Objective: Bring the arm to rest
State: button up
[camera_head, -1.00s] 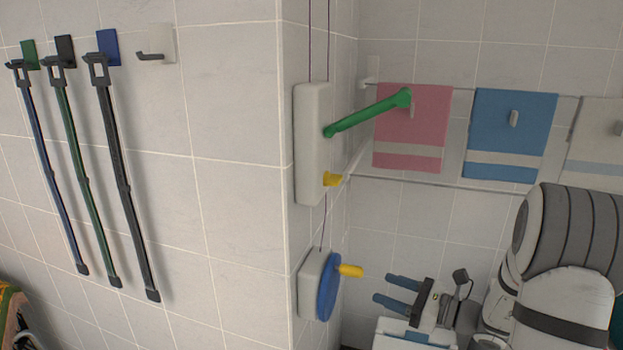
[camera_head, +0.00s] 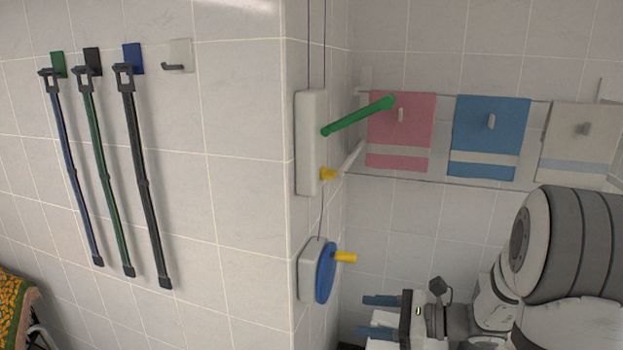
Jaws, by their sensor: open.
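My gripper (camera_head: 381,316) is at the bottom of the head view, right of centre. Its two blue fingers point left and stand apart with nothing between them. It is below and to the right of the blue wheel (camera_head: 325,273) with the yellow handle (camera_head: 345,257), and does not touch it. My arm (camera_head: 570,245) is folded at the lower right. Part of it is cut off by the picture's edge.
A white wall box (camera_head: 310,115) carries a green lever (camera_head: 360,116) and a yellow knob (camera_head: 327,174). Pink (camera_head: 400,140), blue (camera_head: 488,140) and white (camera_head: 575,150) towels hang at the back. Three leashes (camera_head: 148,190) hang left beside an empty hook (camera_head: 180,55). A patterned cloth (camera_head: 15,310) is lower left.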

jog(key=s+a+n+g+h, duration=0.4)
jog(key=s+n+g+h, duration=0.25)
jog(key=s+n, duration=0.6)
jog(key=s+d+r+n+t+h, duration=0.2)
jog(key=s+d+n+t+h, duration=0.2)
jog(key=d+n+h, duration=0.3)
jog(key=shift+s+r+n+h, duration=0.15)
jog(key=shift+s+n+h, duration=0.2)
jog(key=shift+s+h, duration=0.35)
jog(key=shift+a, duration=0.1)
